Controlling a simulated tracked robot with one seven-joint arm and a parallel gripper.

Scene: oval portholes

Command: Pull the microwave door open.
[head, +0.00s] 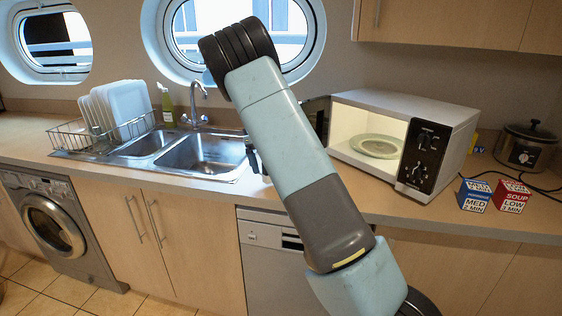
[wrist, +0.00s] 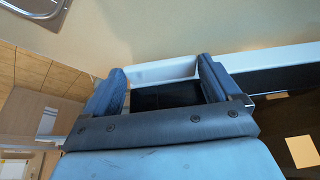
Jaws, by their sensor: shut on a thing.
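The white microwave (head: 455,122) stands on the counter with its lit inside and a round glass plate (head: 375,146) showing. Its door (head: 319,112) is swung wide open to the left, mostly hidden behind my arm. In the wrist view the door's pale edge and dark face (wrist: 285,78) run off to the right. My gripper (wrist: 160,78) has its two fingers either side of a pale bar, which looks like the door handle (wrist: 163,71), and is shut on it. In the head view only a dark bit of my gripper (head: 252,160) shows left of my arm.
A blue box (head: 473,196) and a red box (head: 508,196) stand right of the microwave, with a slow cooker (head: 526,145) and cables behind. The sink (head: 205,153) and dish rack (head: 100,130) are to the left.

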